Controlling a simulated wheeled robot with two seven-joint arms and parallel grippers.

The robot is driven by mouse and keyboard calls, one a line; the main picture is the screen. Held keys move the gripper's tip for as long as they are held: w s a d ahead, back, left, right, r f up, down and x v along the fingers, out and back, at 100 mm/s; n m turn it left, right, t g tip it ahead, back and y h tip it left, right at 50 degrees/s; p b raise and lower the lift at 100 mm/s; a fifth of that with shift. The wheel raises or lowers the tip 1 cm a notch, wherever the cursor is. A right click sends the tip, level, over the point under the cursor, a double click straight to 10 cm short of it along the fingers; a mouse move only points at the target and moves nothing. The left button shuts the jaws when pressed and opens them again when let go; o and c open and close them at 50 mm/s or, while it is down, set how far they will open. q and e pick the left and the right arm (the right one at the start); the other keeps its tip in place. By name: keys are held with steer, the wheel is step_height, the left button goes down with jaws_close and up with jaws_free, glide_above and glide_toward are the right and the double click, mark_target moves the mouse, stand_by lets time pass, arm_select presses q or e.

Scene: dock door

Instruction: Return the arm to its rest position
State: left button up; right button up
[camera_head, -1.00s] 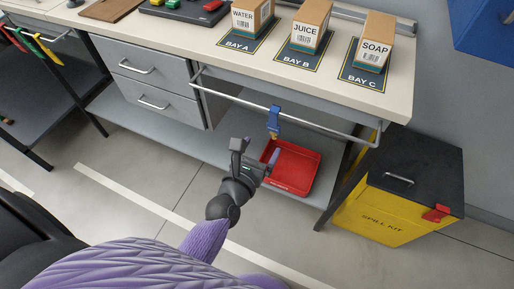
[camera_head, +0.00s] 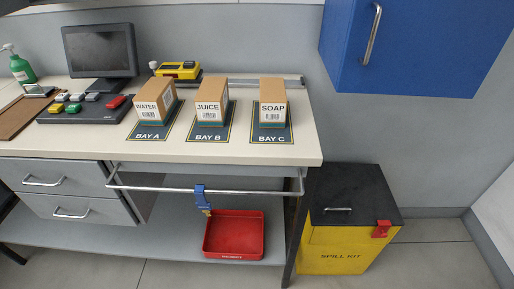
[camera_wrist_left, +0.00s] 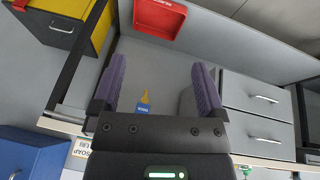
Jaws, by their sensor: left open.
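My left gripper (camera_wrist_left: 160,68) shows only in the left wrist view, with its two purple fingers wide apart and nothing held between them. That view is upside down. A blue clip with a yellow tip (camera_wrist_left: 143,103) shows in the gap between the fingers, beyond the palm; how far off it is I cannot tell. In the head view the same clip (camera_head: 202,199) hangs from the bench's front rail (camera_head: 150,189). No arm or gripper of mine shows in the head view now, and my right gripper is in neither view.
A red tray (camera_head: 205,238) lies on the lower shelf below the clip. Boxes marked WATER (camera_head: 148,108), JUICE (camera_head: 209,108) and SOAP (camera_head: 272,108) stand on bay mats. A yellow spill kit (camera_head: 330,256) stands right of the bench. A blue cabinet (camera_head: 420,55) hangs upper right.

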arm_select(q)
steer(key=s+a+f+m+g+y, duration=0.15)
steer(key=s+f, duration=0.25)
steer(key=f, duration=0.6)
steer(key=s+a+f+m+g, duration=0.1)
steer(key=s+f+m, duration=0.15)
steer(key=f, duration=0.75)
steer(key=s+a+f, duration=0.1)
steer(key=s+f, duration=0.2)
steer(key=s, duration=0.3)
steer(key=s+a+f+g, duration=0.1)
steer(key=s+f, duration=0.3)
steer(key=s, duration=0.2)
steer(key=shift+s+a+f, duration=0.15)
steer(key=shift+a+f, duration=0.1)
steer(key=shift+f, duration=0.05)
